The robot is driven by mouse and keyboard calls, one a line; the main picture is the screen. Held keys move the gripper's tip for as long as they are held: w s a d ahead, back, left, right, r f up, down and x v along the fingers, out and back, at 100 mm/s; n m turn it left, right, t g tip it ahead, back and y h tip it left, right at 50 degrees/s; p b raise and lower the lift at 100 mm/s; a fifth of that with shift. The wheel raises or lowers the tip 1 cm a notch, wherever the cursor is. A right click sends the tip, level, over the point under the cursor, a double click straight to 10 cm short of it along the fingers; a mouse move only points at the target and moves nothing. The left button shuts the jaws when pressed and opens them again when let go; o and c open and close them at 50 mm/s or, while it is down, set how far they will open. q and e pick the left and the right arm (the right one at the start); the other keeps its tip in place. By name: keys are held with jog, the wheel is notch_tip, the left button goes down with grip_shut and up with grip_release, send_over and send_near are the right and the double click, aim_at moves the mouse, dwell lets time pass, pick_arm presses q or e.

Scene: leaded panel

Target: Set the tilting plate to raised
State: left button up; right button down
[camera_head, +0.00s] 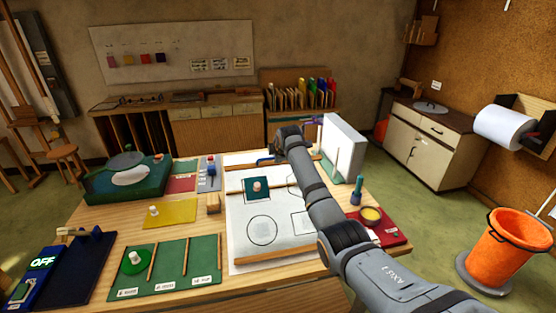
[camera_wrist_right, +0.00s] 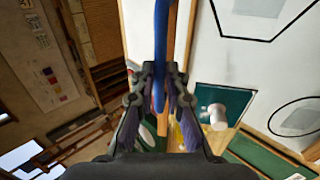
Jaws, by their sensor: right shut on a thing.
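The white plate (camera_head: 240,215) carries drawn outlines, wooden strips and a teal square (camera_head: 258,188) with a pale knob. It looks about flat on the table. It also shows in the right wrist view (camera_wrist_right: 240,55). A blue bar (camera_head: 265,161) runs along its far edge; only its left end shows clearly in the head view. My right gripper (camera_wrist_right: 158,100) is shut on the blue bar (camera_wrist_right: 161,40), between its purple pads. In the head view my right arm hides the gripper and part of the plate. My left gripper is not in view.
A white upright panel (camera_head: 343,148) stands right of my right arm. A red tray (camera_head: 392,232) with a yellow dish is at the right edge. A green sorting tray (camera_head: 170,265), a yellow plate (camera_head: 171,212) and a dark green box (camera_head: 122,182) fill the table's left side.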

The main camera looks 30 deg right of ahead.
jog(key=shift+r, duration=0.1)
jog(key=c, duration=1.4)
grip_release()
jog(key=shift+d, duration=0.1)
jog(key=v, duration=1.2)
